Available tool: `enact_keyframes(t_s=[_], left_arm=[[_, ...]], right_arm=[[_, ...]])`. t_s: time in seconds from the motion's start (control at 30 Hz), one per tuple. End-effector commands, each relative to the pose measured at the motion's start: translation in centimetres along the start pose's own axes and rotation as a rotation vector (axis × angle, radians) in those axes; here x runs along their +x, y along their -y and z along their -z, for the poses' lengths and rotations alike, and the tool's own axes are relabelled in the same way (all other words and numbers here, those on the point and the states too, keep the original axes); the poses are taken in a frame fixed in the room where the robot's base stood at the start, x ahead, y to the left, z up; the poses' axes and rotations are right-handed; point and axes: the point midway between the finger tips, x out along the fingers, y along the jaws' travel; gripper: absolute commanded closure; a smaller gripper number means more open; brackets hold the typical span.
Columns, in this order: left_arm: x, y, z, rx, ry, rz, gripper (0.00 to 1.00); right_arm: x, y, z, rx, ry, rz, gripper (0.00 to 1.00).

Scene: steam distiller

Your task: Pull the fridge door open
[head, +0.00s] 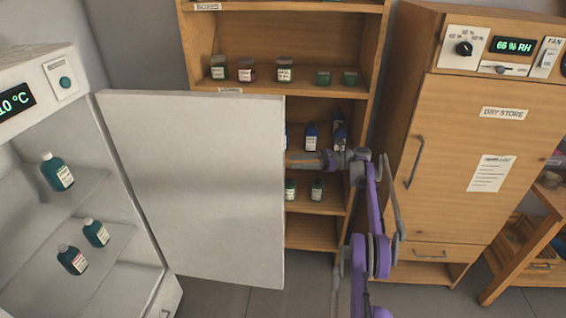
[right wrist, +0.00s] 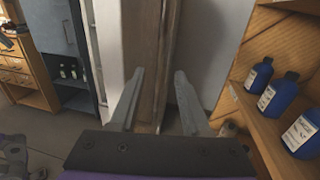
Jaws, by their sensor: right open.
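The white fridge (head: 80,130) stands at the left in the head view, and its inside is open to sight. Its door (head: 195,180) stands swung wide open to the right, in front of part of the wooden shelf. My right gripper (head: 308,162) is just past the door's free edge, and part of its fingers may be hidden there. In the right wrist view my right gripper (right wrist: 159,78) is open with nothing between its fingers. A white upright panel, which looks like the door (right wrist: 112,40), is left of the fingers. My left gripper is not in view.
The wooden shelf (head: 272,20) behind the door holds jars and bottles. Blue bottles (right wrist: 267,95) are close on the right in the right wrist view. A dry store cabinet (head: 460,160) stands at the right, shut. Teal bottles (head: 57,172) stand inside the fridge.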

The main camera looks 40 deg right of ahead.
Motion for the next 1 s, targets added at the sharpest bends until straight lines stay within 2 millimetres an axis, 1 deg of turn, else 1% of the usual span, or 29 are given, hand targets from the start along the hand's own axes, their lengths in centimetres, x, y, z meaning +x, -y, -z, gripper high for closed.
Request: enact_keyframes(t_s=[0.03, 0.1, 0.3, 1.0], left_arm=[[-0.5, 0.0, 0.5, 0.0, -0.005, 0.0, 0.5], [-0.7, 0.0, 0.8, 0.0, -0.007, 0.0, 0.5], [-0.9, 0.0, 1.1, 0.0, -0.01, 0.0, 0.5], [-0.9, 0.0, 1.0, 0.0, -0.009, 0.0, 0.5]], right_arm=[[-0.6, 0.1, -0.3, -0.002, 0.001, 0.001, 0.53], [-1.3, 0.1, -0.3, -0.002, 0.001, 0.001, 0.53], [-2.2, 0.0, -0.1, -0.001, 0.001, -0.001, 0.53], [-2.3, 0.0, -0.1, -0.001, 0.0, 0.0, 0.53]])
